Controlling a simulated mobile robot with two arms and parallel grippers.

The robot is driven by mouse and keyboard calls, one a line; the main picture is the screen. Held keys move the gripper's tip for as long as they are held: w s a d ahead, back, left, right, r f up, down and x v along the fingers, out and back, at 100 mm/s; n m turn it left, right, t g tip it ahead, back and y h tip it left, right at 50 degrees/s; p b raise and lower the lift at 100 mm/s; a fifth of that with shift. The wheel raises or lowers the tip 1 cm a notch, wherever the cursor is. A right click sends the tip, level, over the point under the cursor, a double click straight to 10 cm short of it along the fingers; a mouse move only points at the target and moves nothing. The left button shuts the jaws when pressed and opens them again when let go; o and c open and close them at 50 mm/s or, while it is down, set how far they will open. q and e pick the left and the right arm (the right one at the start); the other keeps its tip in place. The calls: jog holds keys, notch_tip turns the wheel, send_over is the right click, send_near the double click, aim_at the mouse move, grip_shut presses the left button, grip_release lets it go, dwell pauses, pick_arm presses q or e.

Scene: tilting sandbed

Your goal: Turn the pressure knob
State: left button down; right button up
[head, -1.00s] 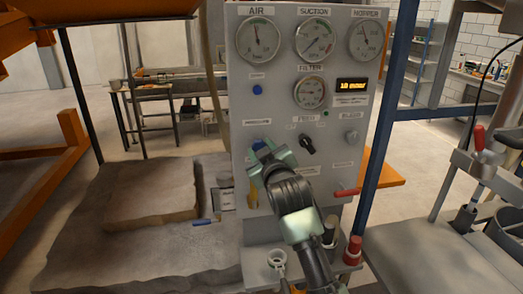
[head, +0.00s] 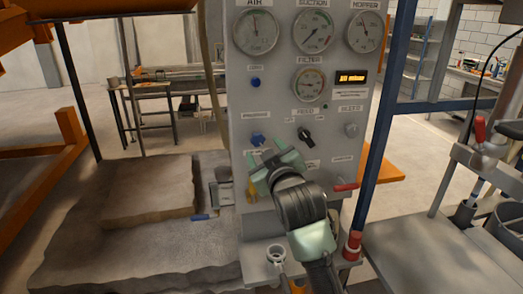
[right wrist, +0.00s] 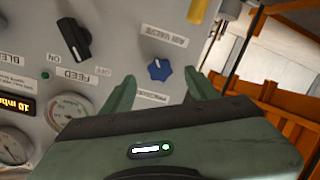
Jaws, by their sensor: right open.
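The blue pressure knob (head: 257,139) sits on the left of the grey control panel (head: 237,105). It also shows in the right wrist view (right wrist: 159,69), upside down, above its "pressure" label. My right gripper (head: 269,153) is open, just below and to the right of the knob in the head view. In the right wrist view its two fingers (right wrist: 160,88) are spread on either side below the knob, with nothing between them. The knob appears clear of the fingers. My left gripper is not in view.
The black feed knob (head: 306,136) and grey bleed knob (head: 351,130) are to the right on the panel. A red lever (head: 346,186) sticks out lower right. Gauges (head: 256,32) and a lit display (head: 351,77) are above. A sand bed (head: 150,190) lies to the left.

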jog(key=shift+v, duration=1.2)
jog(key=shift+f, duration=0.1)
